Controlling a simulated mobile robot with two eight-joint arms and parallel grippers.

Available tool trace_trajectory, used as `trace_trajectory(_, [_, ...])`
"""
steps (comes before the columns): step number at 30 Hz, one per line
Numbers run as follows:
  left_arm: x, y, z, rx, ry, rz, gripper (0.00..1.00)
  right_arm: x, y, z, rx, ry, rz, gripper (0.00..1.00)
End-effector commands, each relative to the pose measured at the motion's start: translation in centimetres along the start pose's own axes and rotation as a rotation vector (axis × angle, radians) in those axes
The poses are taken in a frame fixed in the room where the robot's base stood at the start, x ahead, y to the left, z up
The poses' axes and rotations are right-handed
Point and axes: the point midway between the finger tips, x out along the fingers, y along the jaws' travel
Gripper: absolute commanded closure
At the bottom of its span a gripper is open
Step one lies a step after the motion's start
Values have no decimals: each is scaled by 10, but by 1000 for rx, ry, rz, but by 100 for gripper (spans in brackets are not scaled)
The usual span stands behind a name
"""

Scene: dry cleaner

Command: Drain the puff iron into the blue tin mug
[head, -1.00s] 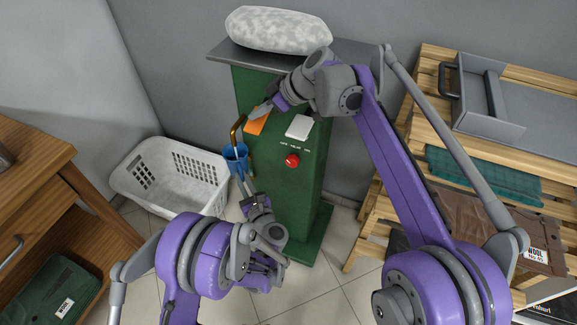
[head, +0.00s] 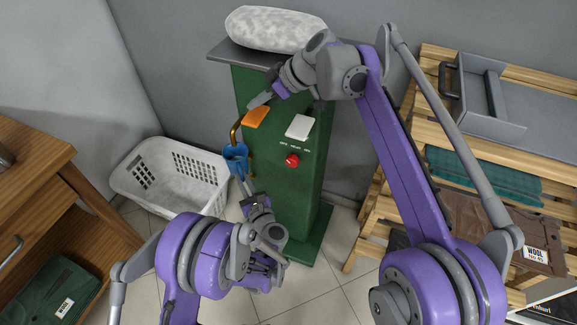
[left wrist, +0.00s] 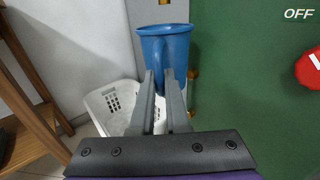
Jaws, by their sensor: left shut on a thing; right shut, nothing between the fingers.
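The puff iron is a green cabinet (head: 285,200) with a pale padded top (head: 275,29). A brass pipe (head: 236,131) comes out at its left side. The blue tin mug (head: 236,158) is upright directly below the pipe's end; it also shows in the left wrist view (left wrist: 165,55). My left gripper (head: 243,183) is shut on the mug's near side. Its fingers hide part of the mug, and the inside of the mug is not clear.
A white plate (head: 299,126) and a red knob (head: 292,160) are on the cabinet front. A white laundry basket (head: 172,176) stands left, behind the mug. A wooden desk (head: 60,190) is at far left, slatted shelves (head: 420,120) at right.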

Motion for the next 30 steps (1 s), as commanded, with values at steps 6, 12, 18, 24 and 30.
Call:
trace_trajectory(6, [0, 0, 0, 0, 0, 0, 100, -12, 0, -13, 0, 0, 0, 100])
trace_trajectory(12, [0, 0, 0, 0, 0, 0, 100, -22, 0, -24, 0, 0, 0, 100])
trace_trajectory(18, [0, 0, 0, 0, 0, 0, 100, -26, 0, -27, 0, 0, 0, 100])
trace_trajectory(24, [0, 0, 0, 0, 0, 0, 100, -26, 0, -26, 0, 0, 0, 100])
trace_trajectory(30, [0, 0, 0, 0, 0, 0, 100, -42, 0, -26, 2, 0, 2, 100])
